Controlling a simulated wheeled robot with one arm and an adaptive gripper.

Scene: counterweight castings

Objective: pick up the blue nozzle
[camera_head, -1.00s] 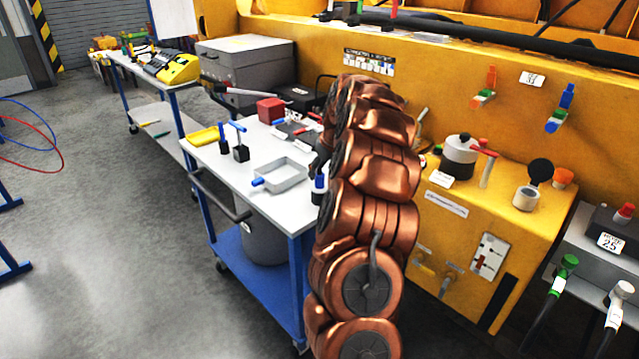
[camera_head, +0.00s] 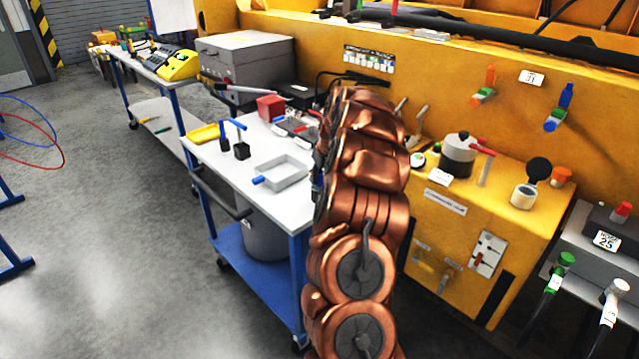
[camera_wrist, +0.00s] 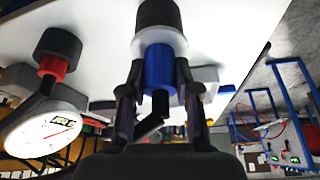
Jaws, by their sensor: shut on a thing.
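The blue nozzle (camera_wrist: 159,66) shows in the wrist view, with a white collar and a wide black end that runs to the top edge. My gripper (camera_wrist: 158,82) has its two dark fingers shut on the blue part, one on each side. The black end shows against the white table top; I cannot tell whether it touches it. In the head view my copper-coloured arm hides the gripper and nearly all of the nozzle at the trolley's right side.
The white-topped blue trolley (camera_head: 222,171) bears a grey tray (camera_head: 283,173), a small blue part (camera_head: 258,180), a red box (camera_head: 270,107) and a yellow tray (camera_head: 204,134). A yellow machine (camera_head: 470,235) stands right. A red-and-black piece (camera_wrist: 57,55) and round dial (camera_wrist: 42,128) are near my gripper.

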